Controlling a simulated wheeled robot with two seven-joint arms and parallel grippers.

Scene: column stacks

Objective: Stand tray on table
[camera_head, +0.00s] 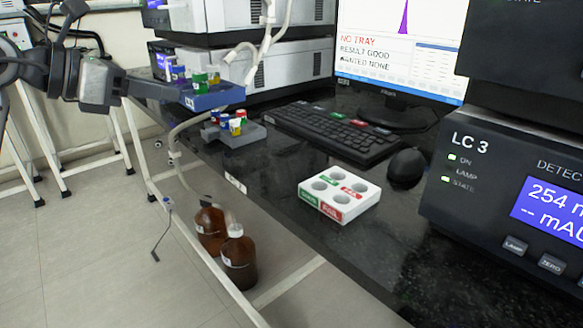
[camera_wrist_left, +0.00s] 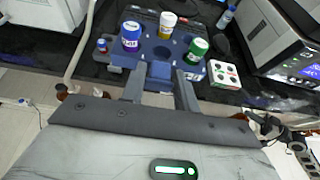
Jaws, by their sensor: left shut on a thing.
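My left gripper (camera_head: 160,91) is shut on the near edge of a blue tray (camera_head: 213,100). In the left wrist view, the two fingers (camera_wrist_left: 160,88) grip the tray (camera_wrist_left: 160,68) at its handle side. The tray is held about level and carries vials with a purple-blue cap (camera_wrist_left: 131,36), a white cap with yellow (camera_wrist_left: 167,25) and a green cap (camera_wrist_left: 196,50). It looks to be in the air near the table's left edge; its height is hard to tell. The dark table (camera_head: 270,185) is below.
A grey tray (camera_head: 240,137) with small vials stands on the table below the blue one. A white holder (camera_head: 340,192), keyboard (camera_head: 325,133), mouse (camera_head: 406,167) and detector (camera_head: 510,190) stand farther right. Brown bottles (camera_head: 238,262) are below the table edge. Dark bare table lies around the white holder.

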